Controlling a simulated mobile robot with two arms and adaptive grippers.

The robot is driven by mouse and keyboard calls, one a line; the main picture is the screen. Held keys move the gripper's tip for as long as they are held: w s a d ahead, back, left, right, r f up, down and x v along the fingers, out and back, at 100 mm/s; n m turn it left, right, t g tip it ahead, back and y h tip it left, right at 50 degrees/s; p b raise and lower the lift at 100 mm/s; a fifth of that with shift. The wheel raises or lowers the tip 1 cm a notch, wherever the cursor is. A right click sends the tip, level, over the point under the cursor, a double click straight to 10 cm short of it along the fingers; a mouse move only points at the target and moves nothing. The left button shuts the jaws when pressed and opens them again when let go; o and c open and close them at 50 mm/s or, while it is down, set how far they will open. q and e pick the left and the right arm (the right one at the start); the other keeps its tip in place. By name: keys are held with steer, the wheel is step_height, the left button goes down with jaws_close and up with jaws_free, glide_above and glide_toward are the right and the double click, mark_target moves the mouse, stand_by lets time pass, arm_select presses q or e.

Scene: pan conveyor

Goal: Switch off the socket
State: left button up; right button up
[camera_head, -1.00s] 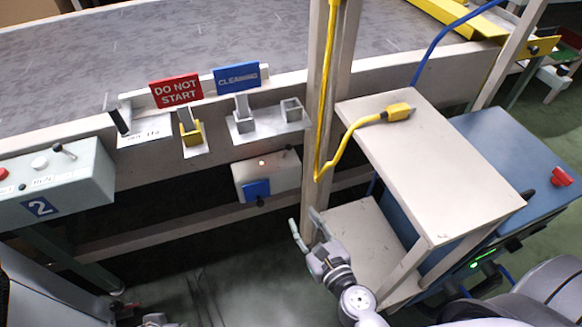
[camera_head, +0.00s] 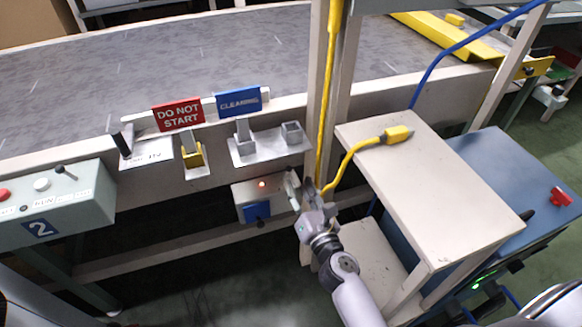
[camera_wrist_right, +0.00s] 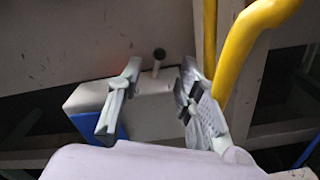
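The socket (camera_head: 283,206) is a pale box on the conveyor's side below the signs. It has a blue cover (camera_head: 257,211) and a lit red lamp (camera_head: 262,184). My right gripper (camera_head: 302,188) is open at the box's right end. The right wrist view shows the box (camera_wrist_right: 155,113) in front of and between the spread fingers (camera_wrist_right: 160,92), with a dark round-ended knob (camera_wrist_right: 158,54) standing out beyond it. Nothing is held. Contact with the knob cannot be told. My left gripper is not in view.
A yellow cable (camera_head: 322,120) runs down a post close to my right gripper and up to a yellow plug (camera_head: 397,133) on the pale shelf (camera_head: 420,185). Red (camera_head: 177,115) and blue (camera_head: 239,102) signs stand above the socket. A control box (camera_head: 70,205) is at left.

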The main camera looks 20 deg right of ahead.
mark_target(290, 170)
steer(key=w, duration=0.6)
steer(key=shift+w+a, duration=0.1)
steer(key=shift+w, duration=0.1)
jaws_close()
stand_by(0.3)
